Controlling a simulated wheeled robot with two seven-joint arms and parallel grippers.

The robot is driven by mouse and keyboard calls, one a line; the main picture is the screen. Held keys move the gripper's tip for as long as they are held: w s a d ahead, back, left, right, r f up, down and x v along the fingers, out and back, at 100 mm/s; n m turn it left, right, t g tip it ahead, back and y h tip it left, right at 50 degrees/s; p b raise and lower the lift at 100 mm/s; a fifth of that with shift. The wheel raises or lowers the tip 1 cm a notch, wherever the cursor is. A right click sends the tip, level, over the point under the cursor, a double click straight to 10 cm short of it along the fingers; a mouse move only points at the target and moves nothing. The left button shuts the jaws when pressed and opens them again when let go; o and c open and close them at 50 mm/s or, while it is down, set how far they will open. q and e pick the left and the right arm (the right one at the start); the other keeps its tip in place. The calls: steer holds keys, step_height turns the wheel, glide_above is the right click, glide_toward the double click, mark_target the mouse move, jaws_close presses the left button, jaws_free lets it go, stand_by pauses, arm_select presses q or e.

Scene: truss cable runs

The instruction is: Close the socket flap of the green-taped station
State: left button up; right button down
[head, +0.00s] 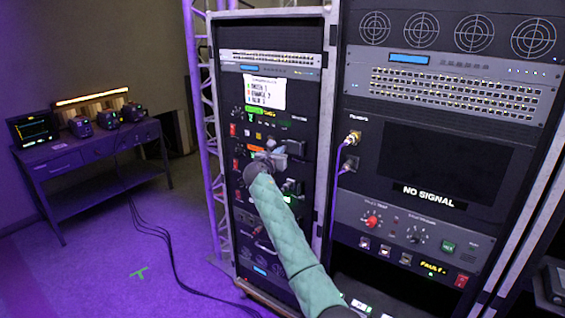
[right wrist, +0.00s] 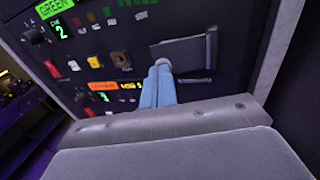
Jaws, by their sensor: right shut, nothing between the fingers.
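The green-taped station has a green label (right wrist: 54,8) in the right wrist view, with a lit 2 below it; its tape (head: 262,112) also shows in the head view. To its right, a dark grey socket flap (right wrist: 183,54) stands with a post along its right edge; it looks swung out, but the angle is hard to tell. It also shows in the head view (head: 297,147). My right gripper (right wrist: 163,66) is shut and empty, its pale blue fingertips at the flap's lower left edge; I cannot tell whether they touch. My left gripper is not in view.
An orange-taped station (right wrist: 103,86) lies just below. Switches (right wrist: 93,62) sit left of the flap. A second rack (head: 440,160) with a NO SIGNAL screen stands at right. A workbench (head: 80,150) stands at far left, with cables on the open floor.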

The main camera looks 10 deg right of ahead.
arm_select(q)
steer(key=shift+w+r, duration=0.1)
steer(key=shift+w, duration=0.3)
arm_select(e)
steer(key=shift+w, duration=0.95)
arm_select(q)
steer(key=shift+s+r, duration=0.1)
